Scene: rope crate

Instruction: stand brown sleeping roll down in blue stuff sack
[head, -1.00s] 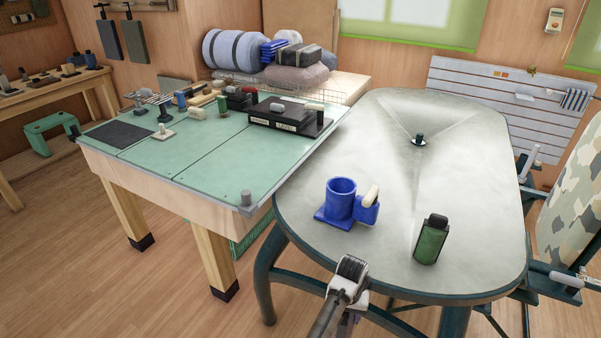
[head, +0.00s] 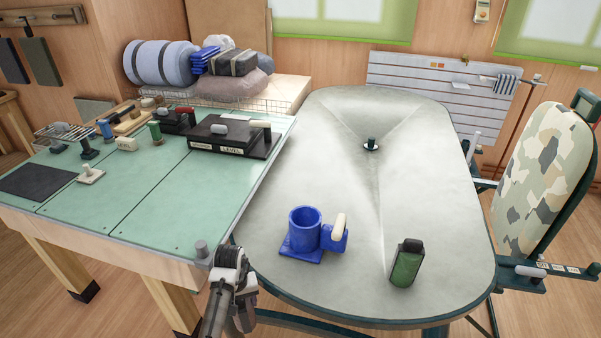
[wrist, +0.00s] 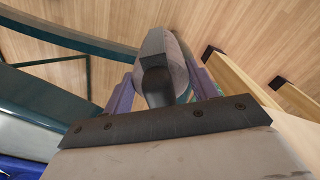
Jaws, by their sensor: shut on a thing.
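The blue stuff sack (head: 304,236) stands upright on the pale table with its round mouth open upward. It has a flat blue base and a blue side block with a cream piece on it. My gripper (head: 236,278) is at the table's near left edge, left of the sack and nearer me. In the wrist view my gripper (wrist: 163,88) is shut on a roll (wrist: 177,62), with a purple finger on each side. The roll looks grey-brown with a dark block at its near end; I take it for the sleeping roll. Its far end is hard to make out.
A green container (head: 405,265) stands right of the sack on the pale table (head: 330,130). A small dark fitting (head: 370,146) is farther back. The green-topped bench (head: 130,205) on the left holds several tools and black boxes.

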